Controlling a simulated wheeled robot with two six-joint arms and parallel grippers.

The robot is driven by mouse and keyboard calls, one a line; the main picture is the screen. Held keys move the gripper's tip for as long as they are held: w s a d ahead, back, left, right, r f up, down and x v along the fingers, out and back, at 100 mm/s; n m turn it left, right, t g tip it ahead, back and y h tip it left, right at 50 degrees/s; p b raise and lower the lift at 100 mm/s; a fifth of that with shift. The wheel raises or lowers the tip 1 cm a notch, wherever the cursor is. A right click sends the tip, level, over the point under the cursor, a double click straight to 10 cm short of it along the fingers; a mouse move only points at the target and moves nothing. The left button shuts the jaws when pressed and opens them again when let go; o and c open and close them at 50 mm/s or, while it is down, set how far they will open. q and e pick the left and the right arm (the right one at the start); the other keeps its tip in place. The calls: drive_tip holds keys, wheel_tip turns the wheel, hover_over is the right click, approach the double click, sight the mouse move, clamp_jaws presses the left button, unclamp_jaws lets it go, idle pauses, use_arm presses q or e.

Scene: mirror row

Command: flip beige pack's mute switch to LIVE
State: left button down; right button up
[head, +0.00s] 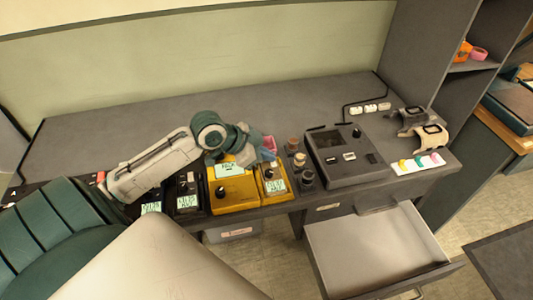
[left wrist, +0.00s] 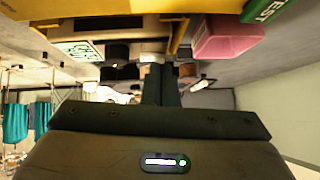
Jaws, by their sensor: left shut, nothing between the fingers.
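No pack that is clearly beige shows in the head view. A beige strapped item (head: 434,136) lies at the desk's right end, but I cannot tell if it is a pack, and no mute switch on it can be made out. Labelled packs stand along the front edge: a black pack (head: 187,186), a large yellow pack (head: 232,191) and a narrow yellow pack (head: 270,186). My left gripper (head: 266,154) is shut and empty, above the yellow packs beside a pink block (head: 270,143). Its closed fingers show in the left wrist view (left wrist: 161,85). My right gripper is not in view.
A dark grey console (head: 346,158) stands right of several small knobs (head: 300,165). An open drawer (head: 375,250) juts out at the front right. A white card with coloured pieces (head: 418,163) lies at the right. The desk's back half is clear.

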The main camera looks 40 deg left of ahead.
use_arm(q)
drive_tip(key=shift+f, duration=0.15)
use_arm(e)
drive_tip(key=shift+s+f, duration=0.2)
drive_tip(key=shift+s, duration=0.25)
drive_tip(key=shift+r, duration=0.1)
use_arm(q)
drive_tip(key=shift+s+d+p, duration=0.4)
drive_tip(key=shift+s+d, duration=0.1)
drive_tip(key=shift+d, duration=0.1)
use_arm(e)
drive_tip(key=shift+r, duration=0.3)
